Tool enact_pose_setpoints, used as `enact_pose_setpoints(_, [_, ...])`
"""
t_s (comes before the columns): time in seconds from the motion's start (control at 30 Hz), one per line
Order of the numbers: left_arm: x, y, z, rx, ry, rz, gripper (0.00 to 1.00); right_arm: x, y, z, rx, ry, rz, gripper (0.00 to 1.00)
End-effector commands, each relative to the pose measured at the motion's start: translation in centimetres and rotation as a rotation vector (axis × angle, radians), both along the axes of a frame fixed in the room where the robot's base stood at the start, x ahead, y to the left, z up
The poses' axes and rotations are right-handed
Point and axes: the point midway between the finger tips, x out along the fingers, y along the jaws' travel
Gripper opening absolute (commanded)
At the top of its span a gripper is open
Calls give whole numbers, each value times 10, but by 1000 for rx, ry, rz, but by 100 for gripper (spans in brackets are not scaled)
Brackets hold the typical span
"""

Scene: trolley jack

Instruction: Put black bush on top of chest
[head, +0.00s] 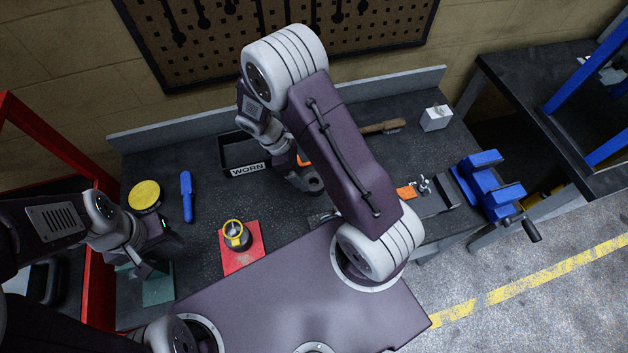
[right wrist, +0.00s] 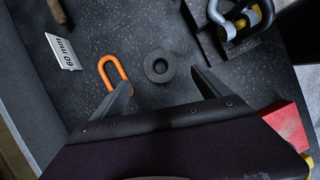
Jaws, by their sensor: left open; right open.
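The black bush (right wrist: 159,66), a dark ring with a hole in its middle, lies flat on the dark bench top in the right wrist view. My right gripper (right wrist: 160,92) is open, with one finger to each side of the bush and a gap to both. In the head view my right gripper (head: 303,182) is low over the bench middle, and my arm hides part of that spot. My left gripper (head: 150,262) is open and empty over the bench's left end. A red-framed unit (head: 103,275) stands at the left; I cannot tell whether it is the chest.
An orange link (right wrist: 116,73) lies beside the bush's left. A black tray marked WORN (head: 248,170), a red mat (head: 240,262) with a yellow-ringed part, a blue screwdriver-like tool (head: 187,196), a yellow tin (head: 145,196) and a blue vise (head: 488,186) are on the bench.

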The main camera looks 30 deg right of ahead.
Motion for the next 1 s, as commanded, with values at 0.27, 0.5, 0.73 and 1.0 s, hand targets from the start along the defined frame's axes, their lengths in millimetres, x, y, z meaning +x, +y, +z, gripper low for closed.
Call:
enact_pose_setpoints(0.27, [0,0,6,0,0,0,51,-8,-12,-33,0,2,-3,87])
enact_pose_setpoints(0.5, [0,0,16,0,0,0,51,-14,-22,-54,0,6,-5,87])
enact_pose_setpoints(0.73, [0,0,17,0,0,0,51,-18,-30,-81,1,2,-4,87])
enact_pose_setpoints(1.0, [0,0,16,0,0,0,51,-17,-30,-82,1,0,-4,62])
